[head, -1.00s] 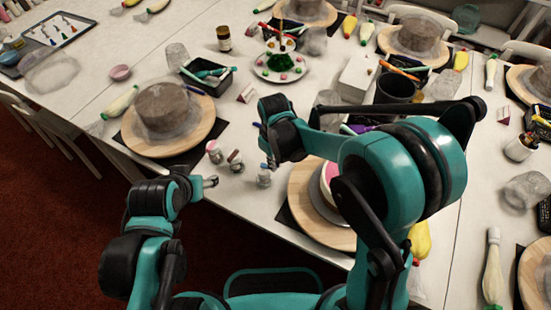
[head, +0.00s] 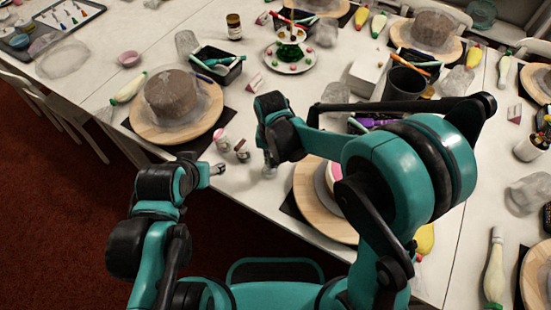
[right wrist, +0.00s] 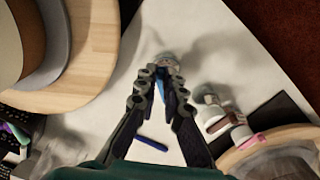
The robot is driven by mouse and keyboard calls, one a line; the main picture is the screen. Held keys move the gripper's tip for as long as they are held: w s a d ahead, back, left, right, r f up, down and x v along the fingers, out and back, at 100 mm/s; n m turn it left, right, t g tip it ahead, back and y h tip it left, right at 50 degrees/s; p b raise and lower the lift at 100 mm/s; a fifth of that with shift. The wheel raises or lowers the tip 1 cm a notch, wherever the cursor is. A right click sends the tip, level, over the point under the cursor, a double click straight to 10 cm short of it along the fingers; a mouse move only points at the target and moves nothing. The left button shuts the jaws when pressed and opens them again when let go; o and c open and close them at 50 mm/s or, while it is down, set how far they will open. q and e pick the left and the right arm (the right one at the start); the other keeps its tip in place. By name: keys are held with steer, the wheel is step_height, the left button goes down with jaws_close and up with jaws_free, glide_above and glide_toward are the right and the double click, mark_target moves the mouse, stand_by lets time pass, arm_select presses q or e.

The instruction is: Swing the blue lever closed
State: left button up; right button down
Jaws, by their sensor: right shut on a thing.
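A small glass jar (right wrist: 170,60) stands at my right gripper's fingertips in the right wrist view; in the head view, its lower part (head: 269,171) shows below my right gripper (head: 267,155). A narrow blue piece, the lever (right wrist: 160,90), shows between the fingers of my right gripper (right wrist: 160,74). The fingers are shut on it, and their tips hide part of the jar's top. The lever's angle is hard to tell. My left gripper (head: 215,170) is off the table's front edge, away from the jar; its fingers are too small to read.
Two similar jars, one pink-topped (head: 221,138) and one brown-topped (head: 241,150), stand left of the gripper. A wooden turntable (head: 310,188) is close on the right, another (head: 150,130) at left. A blue pen (right wrist: 151,143) lies on the table.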

steer(key=shift+a+m, duration=0.2)
steer(key=shift+m, duration=0.4)
steer(key=c, duration=1.6)
jaws_free()
step_height(320, 180, up, 12)
steer(key=shift+a+r, duration=0.1)
